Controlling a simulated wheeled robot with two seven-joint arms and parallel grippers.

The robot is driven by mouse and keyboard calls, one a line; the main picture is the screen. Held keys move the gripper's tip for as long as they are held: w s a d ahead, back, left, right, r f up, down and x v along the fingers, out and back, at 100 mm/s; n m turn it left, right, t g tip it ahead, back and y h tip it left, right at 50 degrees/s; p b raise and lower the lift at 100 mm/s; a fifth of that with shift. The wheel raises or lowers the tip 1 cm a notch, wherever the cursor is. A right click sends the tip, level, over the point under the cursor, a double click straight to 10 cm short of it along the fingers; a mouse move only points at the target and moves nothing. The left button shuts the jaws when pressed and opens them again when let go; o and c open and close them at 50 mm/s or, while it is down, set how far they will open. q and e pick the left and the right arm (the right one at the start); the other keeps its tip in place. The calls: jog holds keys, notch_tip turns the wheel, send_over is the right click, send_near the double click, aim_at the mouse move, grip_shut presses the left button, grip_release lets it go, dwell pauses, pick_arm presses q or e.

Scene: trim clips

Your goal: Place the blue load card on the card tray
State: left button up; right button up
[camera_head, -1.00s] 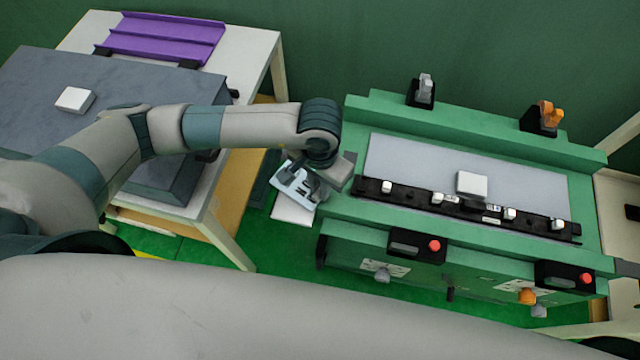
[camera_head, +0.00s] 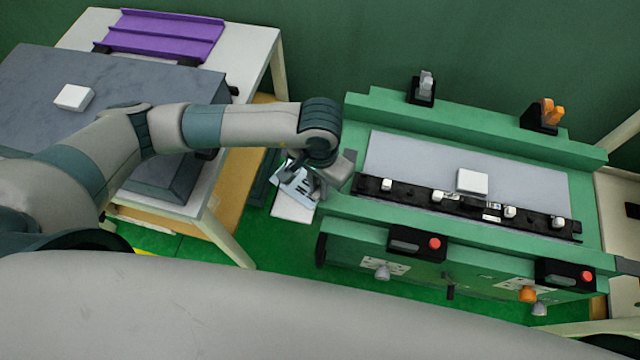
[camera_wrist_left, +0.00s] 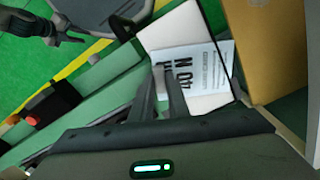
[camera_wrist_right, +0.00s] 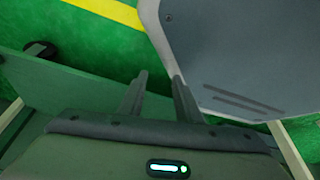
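The blue load card (camera_head: 297,184) is a pale blue sheet with dark print, at the left end of the green bench in the head view. It also shows face-on in the left wrist view (camera_wrist_left: 207,78). It overlaps the white card tray (camera_head: 293,208), whose bare end shows in the left wrist view (camera_wrist_left: 165,33). My left gripper (camera_head: 311,188) is at the card, and its fingers (camera_wrist_left: 157,75) cover one side of the card. They look slightly apart. Whether they still touch the card is unclear. My right gripper (camera_wrist_right: 160,78) is open and empty, outside the head view.
The green bench (camera_head: 352,205) carries a black rail (camera_head: 415,193) with several white clips and a white block (camera_head: 472,181). A grey box (camera_head: 130,85) and a purple tray (camera_head: 165,36) occupy the table at left. A grey panel (camera_wrist_right: 235,45) is near my right gripper.

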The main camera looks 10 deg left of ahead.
pick_arm(q)
jog(key=o, duration=0.3)
pick_arm(e)
jog(key=shift+s+a, duration=0.1)
jog(key=shift+w+r, duration=0.1)
jog(key=shift+w, duration=0.15)
pick_arm(q)
jog(key=shift+r, duration=0.15)
